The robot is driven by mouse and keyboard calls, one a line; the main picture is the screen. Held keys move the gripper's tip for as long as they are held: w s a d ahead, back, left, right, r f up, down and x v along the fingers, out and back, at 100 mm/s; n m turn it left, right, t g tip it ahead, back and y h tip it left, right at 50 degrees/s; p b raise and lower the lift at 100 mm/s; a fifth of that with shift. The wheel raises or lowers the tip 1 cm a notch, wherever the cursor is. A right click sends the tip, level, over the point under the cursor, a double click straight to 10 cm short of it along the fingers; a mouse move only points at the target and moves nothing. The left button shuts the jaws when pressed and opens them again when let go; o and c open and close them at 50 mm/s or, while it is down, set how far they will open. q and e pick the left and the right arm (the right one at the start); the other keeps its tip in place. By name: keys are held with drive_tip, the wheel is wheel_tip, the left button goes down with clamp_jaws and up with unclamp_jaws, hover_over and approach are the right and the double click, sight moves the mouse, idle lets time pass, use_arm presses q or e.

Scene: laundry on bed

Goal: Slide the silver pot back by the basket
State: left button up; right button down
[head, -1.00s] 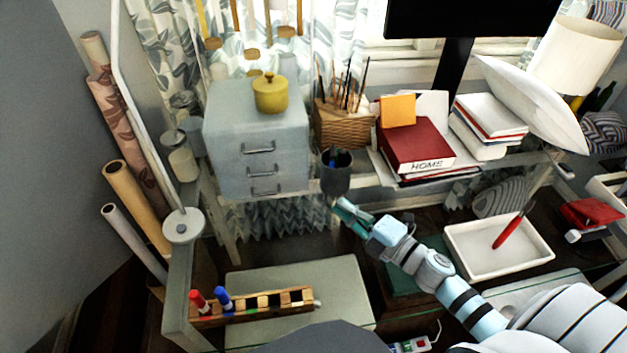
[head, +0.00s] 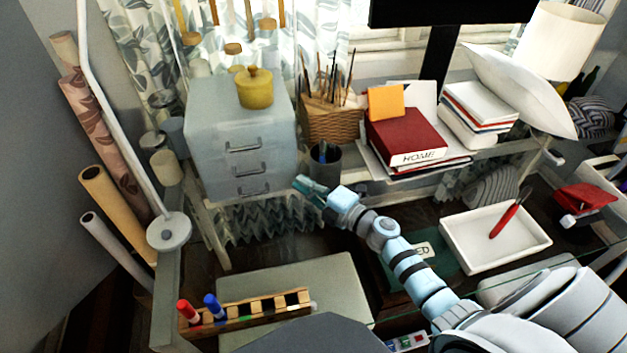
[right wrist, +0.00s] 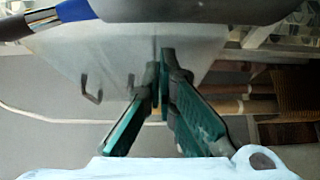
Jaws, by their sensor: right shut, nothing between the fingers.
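The pot (head: 325,166) is a dark grey cup holding something blue. It stands on the desk just in front of the wicker basket (head: 331,124), to the right of the drawer unit. My right gripper (head: 299,183) is shut and empty, at the pot's lower left, in front of the drawers. I cannot tell whether it touches the pot. In the right wrist view the shut teal fingers (right wrist: 162,75) point toward the grey drawer unit (right wrist: 130,55). A dark rounded shape, perhaps the pot, crosses the top there. My left gripper is not in view.
The grey drawer unit (head: 243,150) with a yellow lidded pot (head: 254,90) stands close on the left. A red book (head: 407,138) lies right of the basket. A white tray (head: 470,258) and a marker rack (head: 250,312) are lower down.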

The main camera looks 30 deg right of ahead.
sight(321, 174)
drive_tip(key=shift+s+d, duration=0.1)
drive_tip(key=shift+d, duration=1.15)
drive_tip(key=shift+a, duration=0.1)
drive_tip(key=shift+d+f+b, duration=0.15)
drive_tip(key=shift+d+b, duration=0.6)
drive_tip(key=shift+d, duration=0.9)
drive_tip(key=shift+a, duration=0.1)
